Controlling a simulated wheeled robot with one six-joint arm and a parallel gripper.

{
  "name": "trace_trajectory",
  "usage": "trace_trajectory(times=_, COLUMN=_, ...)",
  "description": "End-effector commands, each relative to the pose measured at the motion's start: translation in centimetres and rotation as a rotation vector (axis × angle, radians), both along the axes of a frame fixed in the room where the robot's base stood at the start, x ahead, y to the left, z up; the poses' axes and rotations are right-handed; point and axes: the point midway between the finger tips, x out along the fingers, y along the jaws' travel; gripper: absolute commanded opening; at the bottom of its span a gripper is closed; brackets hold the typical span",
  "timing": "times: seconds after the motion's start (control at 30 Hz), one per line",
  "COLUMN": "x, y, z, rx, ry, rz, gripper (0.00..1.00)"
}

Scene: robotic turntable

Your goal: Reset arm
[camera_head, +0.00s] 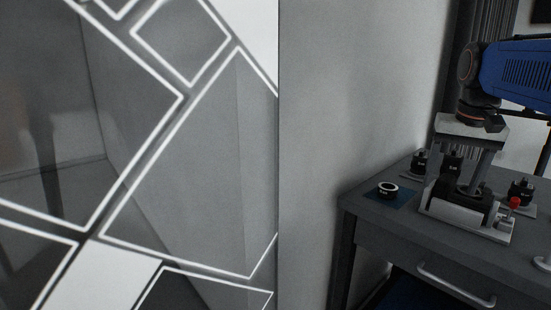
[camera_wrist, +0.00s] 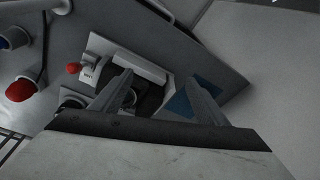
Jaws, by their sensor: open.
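My gripper (camera_head: 474,188) points down over the turntable device at the right of the head view.
A black ring-shaped piece (camera_head: 388,188) lies on a blue mat (camera_head: 403,201) left of the device. The grey table (camera_head: 360,204) has a drawer handle in front. A patterned panel (camera_head: 190,150) fills the left.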

Motion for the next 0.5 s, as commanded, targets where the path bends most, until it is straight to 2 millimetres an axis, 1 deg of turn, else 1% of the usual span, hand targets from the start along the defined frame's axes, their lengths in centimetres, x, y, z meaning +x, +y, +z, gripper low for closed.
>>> trace_trajectory(times=0.03, x=-1.4, y=1.3, z=-1.1, rx=-0.006, ry=-0.014, rz=0.032, gripper=0.68)
trace_trajectory(times=0.17, x=-4.4, y=3.9, z=-4.2, rx=-0.021, ry=-0.047, rz=0.106, gripper=0.68)
trace_trajectory(times=0.2, x=-5.3, y=4.7, z=-5.3, rx=-0.024, ry=-0.057, rz=0.13, gripper=0.68)
trace_trajectory(times=0.37, x=-8.9, y=7.2, z=-9.4, rx=-0.041, ry=-0.098, rz=0.216, gripper=0.68)
trace_trajectory(times=0.47, x=-11.2, y=8.5, z=-12.2, rx=-0.05, ry=-0.124, rz=0.268, gripper=0.68)
trace_trajectory(times=0.5, x=-12.1, y=9.0, z=-13.4, rx=-0.054, ry=-0.134, rz=0.29, gripper=0.68)
